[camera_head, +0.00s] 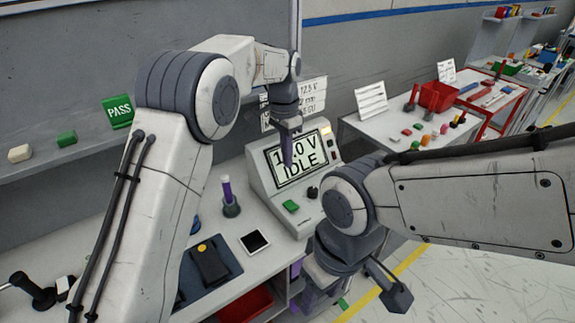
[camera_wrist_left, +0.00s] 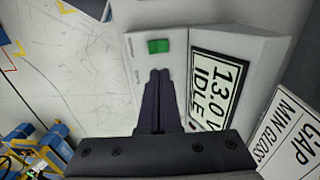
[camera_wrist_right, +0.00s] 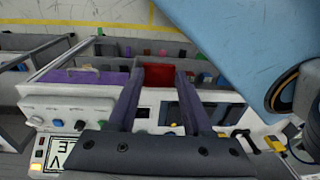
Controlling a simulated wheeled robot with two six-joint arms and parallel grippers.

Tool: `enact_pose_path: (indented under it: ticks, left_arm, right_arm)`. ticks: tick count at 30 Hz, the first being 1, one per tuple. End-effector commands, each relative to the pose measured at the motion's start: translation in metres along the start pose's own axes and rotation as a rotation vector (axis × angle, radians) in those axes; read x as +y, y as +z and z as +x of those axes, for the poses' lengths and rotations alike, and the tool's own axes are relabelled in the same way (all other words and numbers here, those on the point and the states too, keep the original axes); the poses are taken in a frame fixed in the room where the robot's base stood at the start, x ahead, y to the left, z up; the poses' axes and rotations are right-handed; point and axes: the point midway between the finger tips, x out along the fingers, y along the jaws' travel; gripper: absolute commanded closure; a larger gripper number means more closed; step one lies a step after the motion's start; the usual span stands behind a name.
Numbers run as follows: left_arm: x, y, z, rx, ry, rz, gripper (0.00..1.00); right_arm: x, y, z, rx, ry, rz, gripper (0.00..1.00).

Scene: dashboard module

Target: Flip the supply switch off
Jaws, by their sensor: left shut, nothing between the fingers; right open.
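The supply unit (camera_head: 262,180) is a pale sloped box on the bench, with a display reading an unclear voltage and IDLE; the left wrist view shows 13.0 V. A green switch (camera_head: 291,206) sits on its lower front, also in the left wrist view (camera_wrist_left: 158,46). My left gripper (camera_head: 287,160) is shut and empty in front of the display; in the left wrist view its tips (camera_wrist_left: 160,74) appear just short of the green switch, apart from it. My right gripper (camera_wrist_right: 158,78) is open and empty, to the right of the unit and lower. Its fingers are partly hidden in the head view.
A black knob (camera_head: 312,192) is beside the green switch. A purple-handled tool (camera_head: 229,195) stands left of the unit. A side table (camera_head: 375,135) stands behind.

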Motion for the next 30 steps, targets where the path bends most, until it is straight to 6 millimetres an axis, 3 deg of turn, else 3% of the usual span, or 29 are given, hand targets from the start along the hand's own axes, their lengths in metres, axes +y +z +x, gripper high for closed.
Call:
enact_pose_path:
  ticks: [6,10,13,16,20,24,30]
  left_arm:
    - [0.0,0.0,0.0,0.001,0.0,0.0,1.0]
    - [0.006,0.001,-0.003,0.003,-0.002,-0.003,1.0]
    - [0.027,0.007,-0.012,0.008,-0.004,-0.019,1.0]
    - [0.065,0.023,-0.023,0.016,-0.008,-0.049,1.0]
    - [0.127,0.063,-0.032,0.032,-0.012,-0.109,1.0]
    - [0.187,0.121,-0.027,0.049,-0.013,-0.176,1.0]
    - [0.238,0.196,-0.004,0.066,-0.011,-0.255,1.0]
  right_arm:
    - [0.0,0.0,0.0,0.0,0.0,0.0,0.5]
    - [0.0,0.0,0.0,0.0,0.0,0.0,1.0]
    - [0.0,0.0,0.0,0.0,0.0,0.0,1.0]
    - [0.0,0.0,0.0,0.0,0.0,0.0,1.0]
    - [0.0,0.0,0.0,0.0,0.0,0.0,1.0]
    - [0.0,0.0,0.0,0.0,0.0,0.0,1.0]
    - [0.0,0.0,0.0,0.0,0.0,0.0,1.0]
